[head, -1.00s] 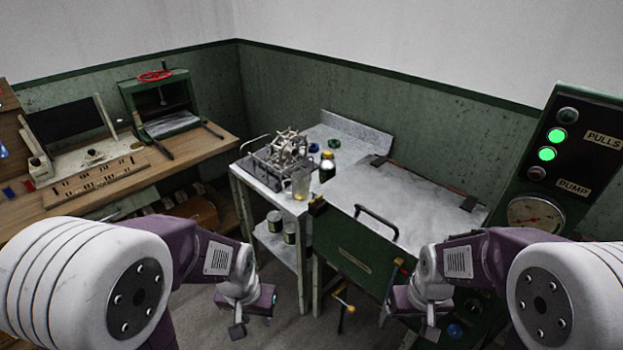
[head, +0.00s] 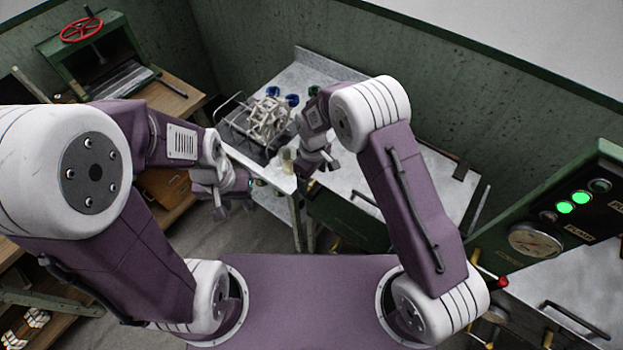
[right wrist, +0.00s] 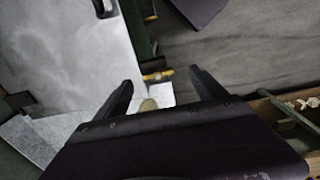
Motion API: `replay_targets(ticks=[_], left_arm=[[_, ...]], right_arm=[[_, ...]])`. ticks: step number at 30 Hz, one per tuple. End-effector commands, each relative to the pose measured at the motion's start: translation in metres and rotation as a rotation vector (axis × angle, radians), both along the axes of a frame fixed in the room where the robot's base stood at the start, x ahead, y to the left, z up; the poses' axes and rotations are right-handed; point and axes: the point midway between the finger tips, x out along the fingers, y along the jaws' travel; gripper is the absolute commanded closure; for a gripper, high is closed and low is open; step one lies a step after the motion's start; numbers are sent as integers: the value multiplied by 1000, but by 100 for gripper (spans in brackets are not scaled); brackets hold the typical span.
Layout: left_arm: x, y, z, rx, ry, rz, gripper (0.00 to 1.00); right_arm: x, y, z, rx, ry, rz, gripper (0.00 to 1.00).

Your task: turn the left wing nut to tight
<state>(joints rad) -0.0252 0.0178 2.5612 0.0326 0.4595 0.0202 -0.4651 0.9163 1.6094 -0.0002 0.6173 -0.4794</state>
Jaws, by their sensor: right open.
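A small yellow, brass-like piece (right wrist: 157,76) shows between the fingertips of my right gripper (right wrist: 161,79) in the right wrist view, at the corner of the green-sided basin. It looks like the left wing nut, but it is too small to tell its shape or turn. My right gripper is open, its two dark fingers apart, with no contact visible. In the head view the right gripper (head: 318,166) is over the basin's left corner and partly hides it. My left gripper (head: 234,198) hangs left of the small side table; its jaws are unclear.
The side table (head: 262,172) carries a pale reel frame (head: 268,118), blue pots (head: 292,100) and a beaker (head: 288,160) close to my right gripper. The basin's pale lid (head: 440,185) lies right of it. A panel with green lights (head: 572,202) stands at right.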

Motion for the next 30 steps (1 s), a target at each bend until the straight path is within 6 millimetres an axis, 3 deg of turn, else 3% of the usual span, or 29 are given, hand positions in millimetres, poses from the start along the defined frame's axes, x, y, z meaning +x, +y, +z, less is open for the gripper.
replay_targets(ticks=[3,9,18,25,30], left_arm=[[0,0,14,0,-1,0,64],[0,0,20,0,-1,0,64],[0,0,20,0,-1,0,64],[0,0,20,0,-1,0,64],[0,0,20,0,-1,0,64]], right_arm=[[-1,-1,-22,-1,3,-1,20],[1,0,-48,0,0,-2,20],[1,0,-53,1,-2,-2,20],[1,0,-53,1,-2,-2,82],[1,1,-53,2,-3,-3,82]])
